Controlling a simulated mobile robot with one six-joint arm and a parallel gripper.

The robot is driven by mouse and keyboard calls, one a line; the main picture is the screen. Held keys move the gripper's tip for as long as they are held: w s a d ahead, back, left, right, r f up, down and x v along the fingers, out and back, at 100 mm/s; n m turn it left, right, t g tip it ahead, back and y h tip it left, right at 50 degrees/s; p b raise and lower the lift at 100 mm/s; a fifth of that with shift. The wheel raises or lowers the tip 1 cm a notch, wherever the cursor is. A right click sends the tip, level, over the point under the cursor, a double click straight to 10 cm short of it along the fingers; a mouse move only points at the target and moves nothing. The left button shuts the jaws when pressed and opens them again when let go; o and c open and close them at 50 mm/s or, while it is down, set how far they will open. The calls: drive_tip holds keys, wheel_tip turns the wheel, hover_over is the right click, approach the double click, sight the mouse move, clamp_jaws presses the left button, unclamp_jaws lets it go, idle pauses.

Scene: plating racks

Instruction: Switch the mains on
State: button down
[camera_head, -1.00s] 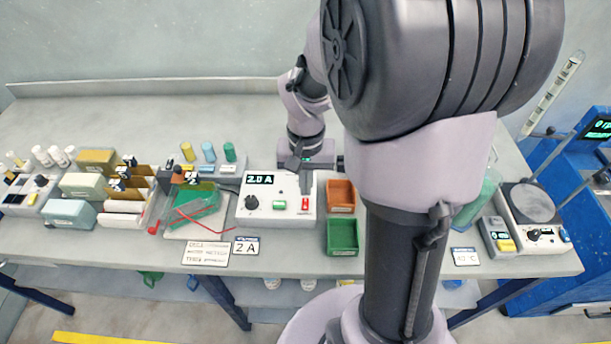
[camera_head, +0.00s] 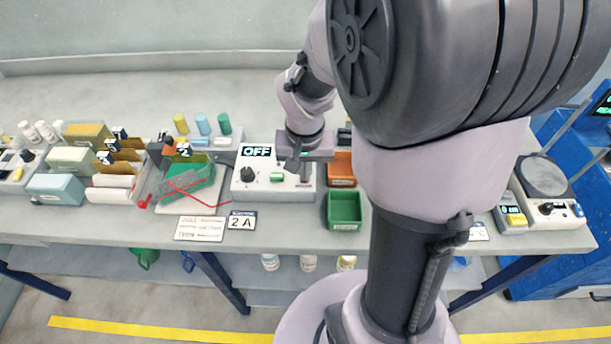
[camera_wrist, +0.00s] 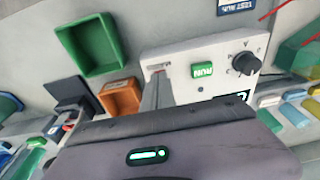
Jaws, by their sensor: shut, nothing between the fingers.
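The white power supply box (camera_head: 270,196) stands on the bench, left of the small bins. Its display (camera_head: 257,151) reads OFF. It has a black knob (camera_head: 247,174) and a green button (camera_head: 277,177), marked RUN in the wrist view (camera_wrist: 202,71). My gripper (camera_head: 305,172) is shut and empty, pointing down at the right part of the box. In the wrist view its fingers (camera_wrist: 158,88) are at the box's end, beside the RUN button. The red switch is hidden behind the fingers, and I cannot tell whether they touch it.
An orange bin (camera_head: 341,168) and a green bin (camera_head: 344,209) stand just right of the box. A green tank (camera_head: 190,184) with red leads is to the left. A "2 A" card (camera_head: 241,221) lies in front.

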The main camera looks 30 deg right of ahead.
drive_tip(key=shift+s+a+f, duration=0.2)
drive_tip(key=shift+s+f, duration=0.3)
drive_tip(key=shift+f, duration=0.1)
drive_tip(key=shift+w+d+r+p, duration=0.25)
drive_tip(key=shift+w+p, duration=0.15)
